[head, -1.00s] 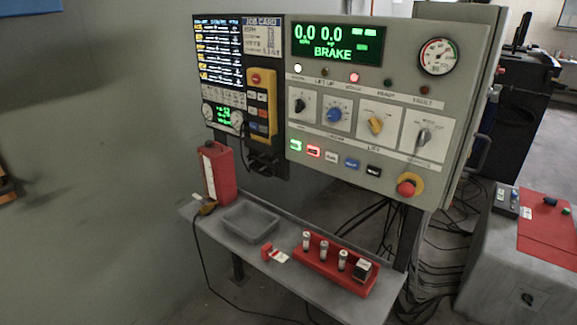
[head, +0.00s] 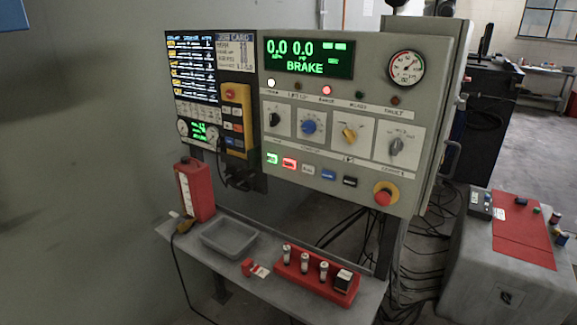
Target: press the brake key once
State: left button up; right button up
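A grey control panel (head: 437,80) faces me, with a green-lit display (head: 308,58) reading 0.0, 0.0 and BRAKE. A row of keys runs along its lower part: a lit green key (head: 272,158), a lit red key (head: 290,163), a pale key (head: 308,170), a blue key (head: 328,175) and a black key (head: 350,182). Their lettering is too small to read, so I cannot tell which is the brake key. A yellow pendant (head: 232,93) left of the panel has more small keys. Neither of my grippers is in view.
A red emergency-stop button (head: 383,197) sits at the panel's lower right, below several knobs. A shelf (head: 217,277) below holds a red bottle-like box (head: 196,190), a grey tray (head: 229,238) and a red rack (head: 316,283). Cables hang behind it. A grey block (head: 470,255) stands right.

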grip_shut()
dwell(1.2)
